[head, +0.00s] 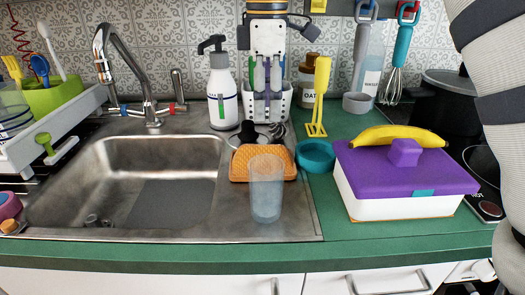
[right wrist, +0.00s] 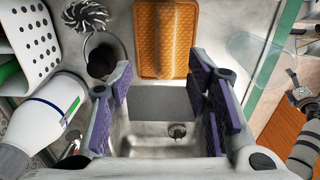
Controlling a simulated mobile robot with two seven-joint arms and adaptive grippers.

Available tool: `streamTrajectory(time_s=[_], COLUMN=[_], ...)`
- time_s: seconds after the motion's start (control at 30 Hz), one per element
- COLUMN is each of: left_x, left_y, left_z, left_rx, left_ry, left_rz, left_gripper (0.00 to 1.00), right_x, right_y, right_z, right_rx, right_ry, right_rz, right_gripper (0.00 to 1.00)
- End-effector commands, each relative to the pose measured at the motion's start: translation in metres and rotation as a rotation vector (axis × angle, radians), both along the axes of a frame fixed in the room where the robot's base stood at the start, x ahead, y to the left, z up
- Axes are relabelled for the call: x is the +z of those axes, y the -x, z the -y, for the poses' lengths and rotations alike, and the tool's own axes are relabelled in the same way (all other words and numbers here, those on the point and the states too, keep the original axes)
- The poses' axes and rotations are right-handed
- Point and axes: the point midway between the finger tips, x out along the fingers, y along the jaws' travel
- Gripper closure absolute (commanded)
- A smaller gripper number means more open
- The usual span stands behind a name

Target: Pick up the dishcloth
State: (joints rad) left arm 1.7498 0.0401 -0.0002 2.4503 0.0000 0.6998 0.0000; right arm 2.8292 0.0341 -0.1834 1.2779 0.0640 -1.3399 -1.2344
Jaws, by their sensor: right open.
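The dishcloth (head: 244,164) is an orange waffle-textured cloth lying on the steel ledge right of the sink basin. A translucent tumbler (head: 266,195) stands in front of it and covers part of it in the head view. In the right wrist view the cloth (right wrist: 152,45) shows at the top middle with a raised ridge. My right gripper (head: 264,88) hangs down from the top in the head view, overlapping the utensil caddy. In the wrist view its purple-padded fingers (right wrist: 162,98) are apart and empty, with the cloth beyond them.
The white caddy (head: 284,102) and soap bottle (head: 222,98) stand behind the ledge. A teal bowl (head: 315,156) and a purple-lidded box (head: 400,180) with a banana stand to the right. The sink basin (head: 125,160) is open at left.

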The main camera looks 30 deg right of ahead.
Motion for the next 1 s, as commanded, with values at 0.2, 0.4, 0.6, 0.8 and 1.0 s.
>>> streamTrajectory(time_s=[0.2,0.4,0.6,0.8,1.0], left_x=[-0.001,0.000,-0.001,-0.001,-0.001], left_y=[0.001,0.000,0.001,0.000,0.000], left_z=[0.000,0.000,0.000,0.000,0.000], left_rx=[0.000,0.000,0.000,0.000,0.000], left_ry=[0.000,0.000,0.000,0.000,0.000], left_rz=[-0.003,0.001,-0.003,-0.002,-0.002], left_gripper=[0.00,0.00,0.00,0.00,0.00], right_x=[-0.042,-0.074,-0.098,-0.098,-0.098], right_y=[0.000,0.002,0.002,0.002,0.002], right_z=[-0.001,-0.011,-0.012,-0.012,-0.012], right_rx=[0.000,0.000,0.001,0.001,0.001], right_ry=[0.001,0.002,0.001,0.001,0.001], right_rz=[-0.003,-0.005,-0.001,0.001,0.000], right_gripper=[0.55,0.55,0.55,0.60,1.00])
